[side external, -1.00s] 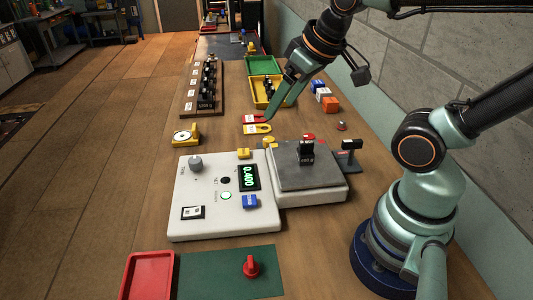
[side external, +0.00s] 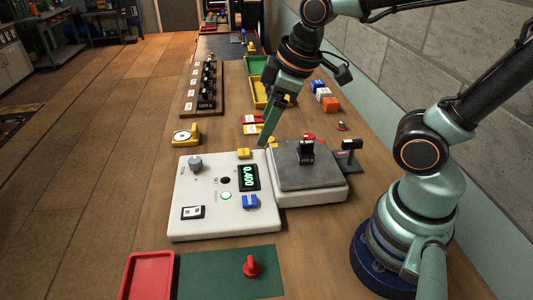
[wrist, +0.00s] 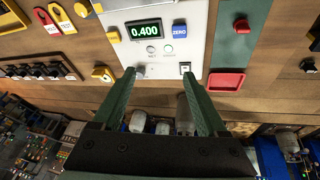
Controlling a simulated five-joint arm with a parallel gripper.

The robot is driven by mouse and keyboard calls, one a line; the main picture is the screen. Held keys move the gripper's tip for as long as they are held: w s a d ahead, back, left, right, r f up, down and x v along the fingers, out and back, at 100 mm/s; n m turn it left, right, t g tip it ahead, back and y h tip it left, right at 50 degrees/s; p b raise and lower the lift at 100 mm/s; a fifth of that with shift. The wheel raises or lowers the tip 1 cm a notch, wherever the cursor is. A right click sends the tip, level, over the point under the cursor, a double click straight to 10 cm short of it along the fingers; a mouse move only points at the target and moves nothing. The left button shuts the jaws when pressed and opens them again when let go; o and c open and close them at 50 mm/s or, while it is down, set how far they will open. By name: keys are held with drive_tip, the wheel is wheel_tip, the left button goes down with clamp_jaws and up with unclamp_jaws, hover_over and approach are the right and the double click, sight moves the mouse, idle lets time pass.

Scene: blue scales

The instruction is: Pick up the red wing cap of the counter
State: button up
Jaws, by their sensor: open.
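The red wing cap (side external: 251,267) stands on the green mat (side external: 205,272) at the near end of the bench. In the wrist view the red wing cap (wrist: 241,25) shows at the upper right, on the green strip of mat. My gripper (side external: 264,143) hangs above the far part of the scale, well beyond the cap in the side view. Its two fingers (wrist: 158,74) are apart with nothing held between them. In the wrist view the cap lies to the right of and beyond the right fingertip.
The white scale box (side external: 185,225) with a lit 0.400 display (side external: 249,177) stands between my gripper and the mat. It bears a blue ZERO cap (side external: 250,202) and a yellow cap (side external: 243,153). A red tray (side external: 128,280) adjoins the mat. A grey weighing plate (side external: 290,175) lies beside the box.

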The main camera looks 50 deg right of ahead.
drive_tip(key=s+a+f+n+g, duration=0.1)
drive_tip(key=a+f+n+g, duration=0.3)
drive_tip(key=a+n, duration=0.5)
drive_tip(key=n, duration=1.2)
hover_over(250, 257)
drive_tip(key=w, duration=0.1)
wheel_tip(250, 257, down, 7)
drive_tip(key=shift+h, duration=0.3)
wheel_tip(250, 257, down, 6)
drive_tip(key=shift+f, duration=0.1)
drive_tip(key=f, duration=0.2)
drive_tip(key=s+f, duration=0.1)
drive_tip(key=shift+f, duration=1.05)
clamp_jaws()
